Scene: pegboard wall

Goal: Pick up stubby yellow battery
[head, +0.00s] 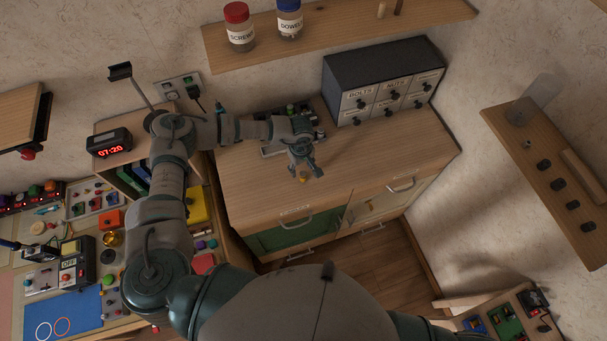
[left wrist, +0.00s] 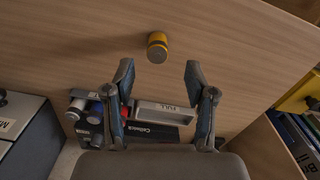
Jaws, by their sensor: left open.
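The stubby yellow battery (left wrist: 158,46) stands on the wooden cabinet top, with a dark band and a grey end showing in the left wrist view. In the head view the battery (head: 303,178) is a small yellow spot near the front edge of the cabinet top. My left gripper (head: 306,171) is above it in the head view. In the left wrist view my left gripper (left wrist: 158,75) is open and empty, its fingers apart, with the battery just beyond the tips and between their lines. My right gripper does not show.
A battery tray labelled FULL (left wrist: 165,115) lies behind the gripper on the cabinet top (head: 245,190). A drawer unit (head: 382,85) stands at the back right. A shelf with two jars (head: 239,28) hangs above. The cabinet top around the battery is clear.

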